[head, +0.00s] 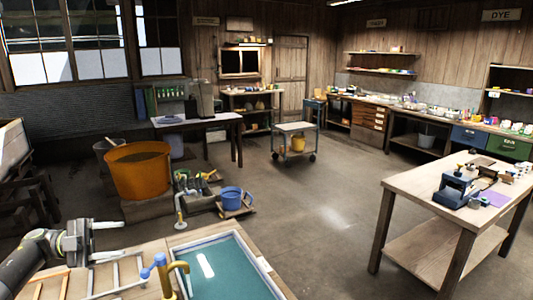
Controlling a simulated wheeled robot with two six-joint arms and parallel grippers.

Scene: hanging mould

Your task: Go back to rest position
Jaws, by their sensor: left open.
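My left gripper (107,238) comes in from the lower left in the head view, with its two fingers apart and nothing between them. It is above the wooden bench, over the wire or wooden frame racks (108,275). My right gripper does not show. No mould can be made out near the gripper.
A basin of teal liquid (222,268) with blue and yellow taps beside it lies at the bottom. An orange tub (137,172) and a blue bucket (232,197) stand beyond. A wooden table (430,190) is at the right. The middle floor is clear.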

